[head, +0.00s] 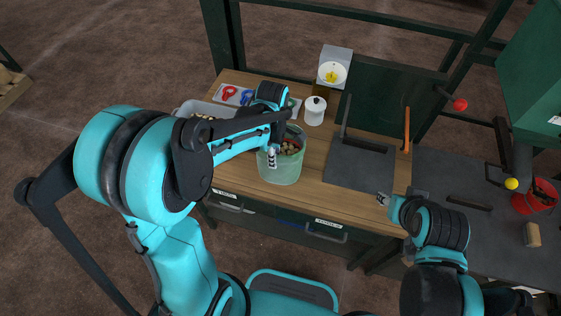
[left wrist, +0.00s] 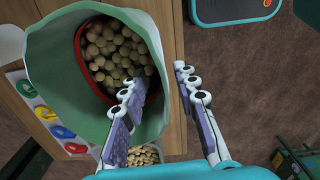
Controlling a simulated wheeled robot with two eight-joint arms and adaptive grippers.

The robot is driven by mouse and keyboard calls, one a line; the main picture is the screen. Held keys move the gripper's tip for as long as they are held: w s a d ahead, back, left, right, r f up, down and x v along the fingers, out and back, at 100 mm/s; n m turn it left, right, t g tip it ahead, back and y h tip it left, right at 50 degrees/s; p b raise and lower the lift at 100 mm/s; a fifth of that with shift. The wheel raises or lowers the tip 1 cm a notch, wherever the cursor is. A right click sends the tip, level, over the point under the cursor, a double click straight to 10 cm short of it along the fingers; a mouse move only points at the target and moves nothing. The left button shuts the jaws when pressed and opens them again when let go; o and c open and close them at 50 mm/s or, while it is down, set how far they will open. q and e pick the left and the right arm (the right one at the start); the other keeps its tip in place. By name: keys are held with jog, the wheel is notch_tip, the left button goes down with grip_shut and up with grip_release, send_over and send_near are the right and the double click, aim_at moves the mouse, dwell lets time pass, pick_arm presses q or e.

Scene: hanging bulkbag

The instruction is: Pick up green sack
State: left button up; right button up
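The green sack (head: 286,172) stands upright on the wooden table, open at the top and holding round brown pieces. In the left wrist view the sack (left wrist: 52,75) shows a red ring inside around the pieces. My left gripper (head: 272,158) is at its near side; in the left wrist view the gripper (left wrist: 160,80) is open, one finger inside the mouth and the other outside, with the sack's wall between them. I cannot tell whether the fingers touch the wall. My right gripper (head: 384,199) is away to the right over the table's front edge, its fingers too small to judge.
A white lidded jar (head: 315,110) and a white scale (head: 333,72) with yellow pieces stand behind the sack. A dark plate (head: 360,165) lies to its right. A grey bin (head: 190,108) is at the left. A dark frame rises behind the table.

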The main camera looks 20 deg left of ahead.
aim_at(288, 169)
pick_arm(q)
jog(key=f, duration=0.1)
jog(key=f+b, duration=0.1)
jog(key=f, duration=0.2)
jog(key=shift+d+f, duration=0.25)
jog(key=shift+f, duration=0.05)
grip_shut()
jog(key=shift+r, duration=0.1)
